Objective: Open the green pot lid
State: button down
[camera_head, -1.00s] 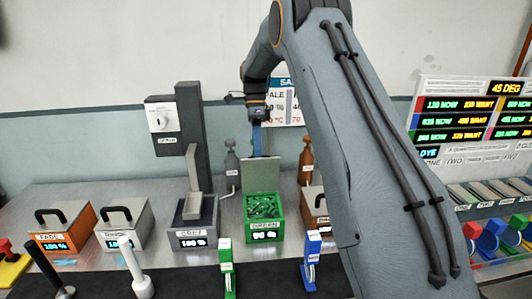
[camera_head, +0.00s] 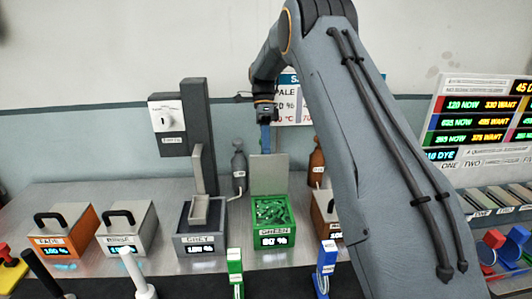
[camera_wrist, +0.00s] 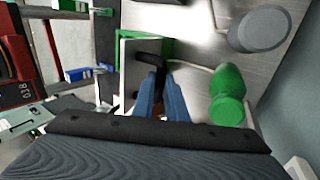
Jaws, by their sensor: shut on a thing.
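The green pot (camera_head: 290,232) is a square green box in the middle of the counter, with green contents and a lit percent display in front. Its grey lid (camera_head: 268,175) stands upright at the pot's back edge, so the top is uncovered. My gripper (camera_head: 265,148) is behind the lid, with blue fingers pointing down and their tips partly hidden. In the wrist view, the fingers (camera_wrist: 160,82) are closed on the lid's black handle (camera_wrist: 150,46). The grey lid (camera_wrist: 131,62) also shows there, with the pot's green rim (camera_wrist: 118,106) beyond it.
The orange pot (camera_head: 62,245) and another pot (camera_head: 128,240) have closed lids. A dark bottle (camera_head: 239,170) and a brown bottle (camera_head: 316,168) stand behind. My arm covers the right side.

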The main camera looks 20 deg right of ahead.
jog(key=c, duration=1.8)
grip_release()
jog(key=shift+s+f, duration=0.1)
jog(key=shift+f, duration=0.1)
jog(key=shift+o, duration=0.2)
jog(key=shift+r, duration=0.1)
jog(key=b+v, duration=0.3)
jog(key=v, duration=0.4)
jog(key=shift+w+r, duration=0.2)
jog(key=shift+r, duration=0.15)
jog(key=shift+c, duration=0.3)
